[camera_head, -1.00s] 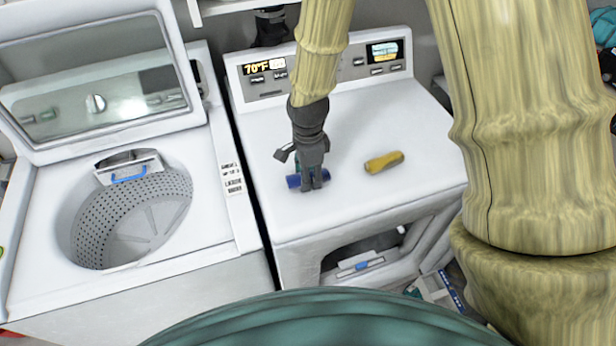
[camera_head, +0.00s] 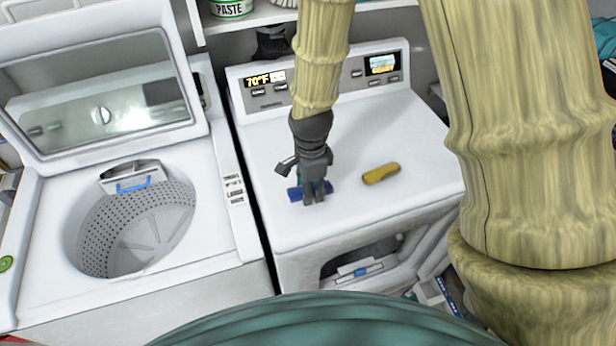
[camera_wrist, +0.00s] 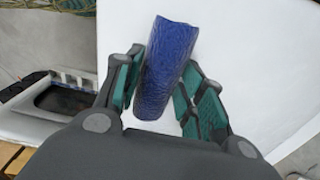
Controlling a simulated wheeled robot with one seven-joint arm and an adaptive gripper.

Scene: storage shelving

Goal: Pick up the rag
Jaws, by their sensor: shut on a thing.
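A rolled blue rag (camera_head: 296,194) is at my gripper (camera_head: 313,200), over the white top of the dryer (camera_head: 380,222) on the right in the head view. In the wrist view the blue rag (camera_wrist: 165,65) lies between the teal finger pads of my gripper (camera_wrist: 158,88), which is shut on it. A yellow rolled cloth (camera_head: 381,173) lies on the dryer top to the right of my gripper. The gripper hides part of the blue rag in the head view. I cannot tell whether the rag still touches the dryer top.
An open top-loading washer (camera_head: 225,195) stands to the left, its lid (camera_head: 100,85) raised and its drum exposed. The dryer's control panel (camera_head: 330,78) rises behind my gripper. A shelf (camera_head: 265,18) with a paste tub (camera_head: 231,8) is above. The dryer's front door is open.

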